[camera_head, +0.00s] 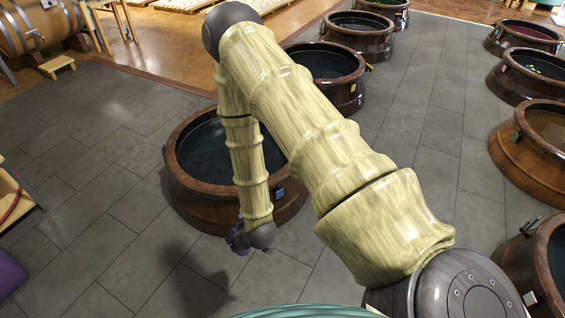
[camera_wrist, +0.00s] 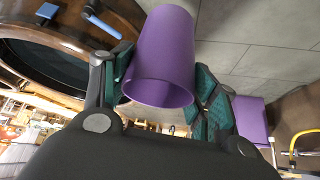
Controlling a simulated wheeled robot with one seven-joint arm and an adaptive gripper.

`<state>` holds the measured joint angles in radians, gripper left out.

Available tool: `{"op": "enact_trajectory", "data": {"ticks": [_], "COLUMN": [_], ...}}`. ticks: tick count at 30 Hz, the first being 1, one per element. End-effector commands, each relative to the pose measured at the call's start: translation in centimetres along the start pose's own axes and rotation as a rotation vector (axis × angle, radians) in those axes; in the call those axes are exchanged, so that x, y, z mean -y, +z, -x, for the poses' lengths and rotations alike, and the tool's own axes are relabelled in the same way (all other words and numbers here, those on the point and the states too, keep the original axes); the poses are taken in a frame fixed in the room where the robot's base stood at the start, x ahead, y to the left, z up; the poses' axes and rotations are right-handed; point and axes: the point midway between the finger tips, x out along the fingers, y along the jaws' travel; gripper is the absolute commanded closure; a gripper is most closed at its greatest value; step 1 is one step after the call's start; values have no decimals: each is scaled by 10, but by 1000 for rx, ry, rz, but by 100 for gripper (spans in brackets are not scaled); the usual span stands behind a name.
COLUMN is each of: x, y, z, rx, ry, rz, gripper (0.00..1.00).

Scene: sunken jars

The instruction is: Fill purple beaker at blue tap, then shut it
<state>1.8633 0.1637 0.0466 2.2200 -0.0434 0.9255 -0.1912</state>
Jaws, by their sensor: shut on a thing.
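My gripper (camera_wrist: 160,78) is shut on the purple beaker (camera_wrist: 165,45), with dark green finger pads on either side of it. The beaker's wide round end faces the bottom of the wrist view; no contents show. In the head view the gripper (camera_head: 252,237) is low beside a large brown jar, with only a little of the purple beaker (camera_head: 236,242) showing. A blue piece (camera_head: 278,194) sits on that jar's near side. The wrist view shows a dark tap with a blue lever (camera_wrist: 104,26) by the jar, apart from the beaker.
The jar (camera_head: 195,200) holds dark liquid and is partly hidden by my arm. Several similar jars stand behind and at right. A purple block (camera_head: 10,274) is at the left edge, beside a wooden stand (camera_head: 14,190). The grey tiled floor (camera_head: 75,205) is clear at left.

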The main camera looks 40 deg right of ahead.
Motion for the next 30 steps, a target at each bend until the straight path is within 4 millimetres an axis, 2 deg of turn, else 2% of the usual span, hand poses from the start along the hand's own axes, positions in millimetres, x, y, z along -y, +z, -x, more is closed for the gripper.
{"op": "enact_trajectory", "data": {"ticks": [1,3,30], "x": [-5,-11,-84], "y": [13,22,153], "z": [-18,-29,-172], "rx": [0,-1,1], "ry": [-1,-4,-44], "rz": [2,7,72], "gripper": [71,71,71]}}
